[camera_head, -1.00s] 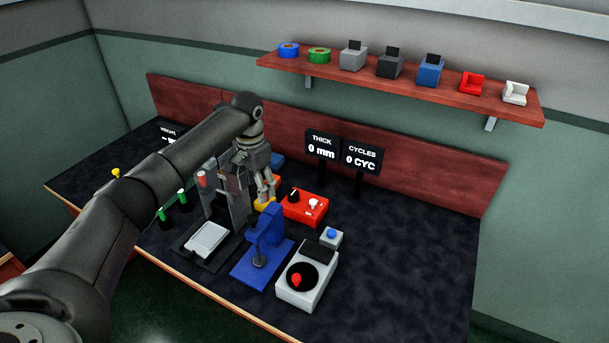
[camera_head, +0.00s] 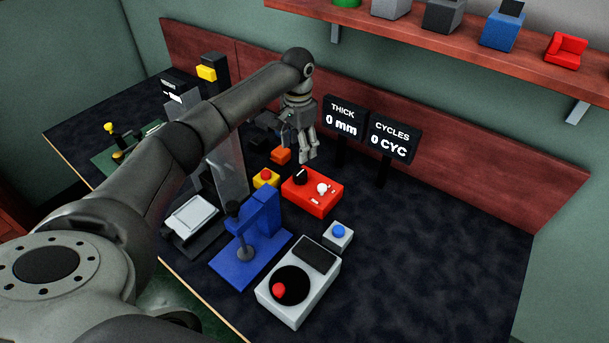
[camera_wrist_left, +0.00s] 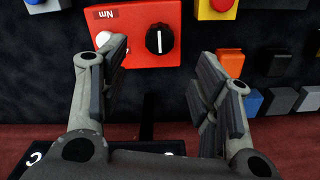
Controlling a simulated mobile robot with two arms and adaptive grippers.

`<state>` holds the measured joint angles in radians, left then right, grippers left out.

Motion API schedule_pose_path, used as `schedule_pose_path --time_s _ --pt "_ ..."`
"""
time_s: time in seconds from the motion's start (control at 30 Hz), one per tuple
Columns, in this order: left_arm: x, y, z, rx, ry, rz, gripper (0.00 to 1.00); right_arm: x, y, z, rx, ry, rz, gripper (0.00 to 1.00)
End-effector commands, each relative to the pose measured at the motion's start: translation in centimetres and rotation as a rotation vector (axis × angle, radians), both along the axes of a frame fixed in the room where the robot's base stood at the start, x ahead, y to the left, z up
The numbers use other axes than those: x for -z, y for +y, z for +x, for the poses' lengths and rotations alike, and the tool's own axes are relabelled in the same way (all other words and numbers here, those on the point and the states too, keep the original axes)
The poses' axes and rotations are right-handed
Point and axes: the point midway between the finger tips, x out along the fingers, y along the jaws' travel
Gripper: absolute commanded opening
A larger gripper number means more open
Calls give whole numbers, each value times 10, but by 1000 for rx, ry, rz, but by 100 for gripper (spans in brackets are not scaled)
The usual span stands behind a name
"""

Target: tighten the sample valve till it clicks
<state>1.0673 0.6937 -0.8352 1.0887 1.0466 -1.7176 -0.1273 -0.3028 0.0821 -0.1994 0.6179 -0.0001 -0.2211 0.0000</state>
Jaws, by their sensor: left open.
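I cannot tell for sure which thing is the sample valve. A red box (camera_head: 316,204) carries a black knob (camera_head: 300,176) and a white knob (camera_head: 322,188). In the left wrist view the box (camera_wrist_left: 137,14) is marked "Nm", and its black knob (camera_wrist_left: 159,39) shows between the fingers; the white knob is partly hidden by one finger. My left gripper (camera_head: 308,158) is open and empty, pointing down above the table behind the red box. Its spread fingers (camera_wrist_left: 163,65) fill the wrist view. A yellow-topped fitting (camera_head: 110,128) stands on a green base at far left. My right gripper is not in view.
In front stand a blue press (camera_head: 265,219), a grey box with a red-knobbed dial (camera_head: 318,283) and a blue-button box (camera_head: 338,236). A yellow box (camera_head: 262,181) and orange block (camera_head: 281,156) lie left. Displays (camera_head: 394,139) stand behind. The table's right side is clear.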

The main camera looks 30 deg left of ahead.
Motion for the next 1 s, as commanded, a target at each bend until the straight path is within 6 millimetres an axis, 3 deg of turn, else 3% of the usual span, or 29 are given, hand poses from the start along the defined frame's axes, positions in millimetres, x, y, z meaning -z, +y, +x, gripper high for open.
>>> schedule_pose_path --time_s 0.23,0.63,0.8,1.0 --pt "22 0 -1 0 3 0 58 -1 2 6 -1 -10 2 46" --pt "93 -1 0 0 1 -1 58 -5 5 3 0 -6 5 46" --pt "107 0 0 0 1 0 58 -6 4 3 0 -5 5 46" --pt "111 0 0 1 0 1 58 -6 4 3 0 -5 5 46"
